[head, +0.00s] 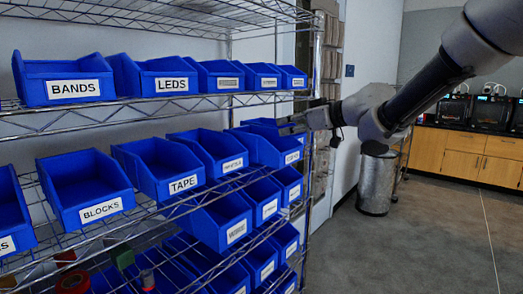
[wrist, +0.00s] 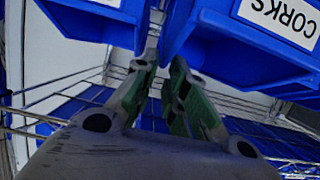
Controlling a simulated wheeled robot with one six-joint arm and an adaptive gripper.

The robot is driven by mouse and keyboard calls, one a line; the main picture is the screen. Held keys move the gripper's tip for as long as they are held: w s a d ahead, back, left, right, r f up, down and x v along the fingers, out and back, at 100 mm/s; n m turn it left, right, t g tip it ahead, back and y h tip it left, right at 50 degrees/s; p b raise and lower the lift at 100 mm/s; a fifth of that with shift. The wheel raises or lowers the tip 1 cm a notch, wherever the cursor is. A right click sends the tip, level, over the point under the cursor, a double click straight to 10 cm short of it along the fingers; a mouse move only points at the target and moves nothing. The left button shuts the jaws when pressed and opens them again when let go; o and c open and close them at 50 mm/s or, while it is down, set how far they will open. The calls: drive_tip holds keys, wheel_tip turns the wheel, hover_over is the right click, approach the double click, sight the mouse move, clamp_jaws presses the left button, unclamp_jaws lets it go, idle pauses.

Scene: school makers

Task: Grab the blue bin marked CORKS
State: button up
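The blue bin marked CORKS (wrist: 235,40) fills the upper right of the wrist view. Its white label is tilted, and only part of the bin shows. My gripper (wrist: 165,62) has its two fingers close together at the bin's left side wall. A narrow gap shows between the fingertips, but I cannot tell whether the wall is pinched there. In the head view my gripper (head: 288,124) is at the right end of the middle shelf, over the blue bins there. The CORKS label is not readable in the head view.
Another blue bin (wrist: 95,18) sits just left of the fingers. Wire shelves hold rows of blue bins, including BANDS (head: 72,75), LEDS (head: 160,78), TAPE (head: 165,165) and BLOCKS (head: 85,190). A shelf post (head: 314,100) stands close to my gripper. The floor (head: 430,230) at right is clear.

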sight(274, 130)
drive_tip(key=x, duration=0.5)
drive_tip(key=shift+w+f, duration=0.25)
drive_tip(key=shift+f, duration=0.05)
clamp_jaws()
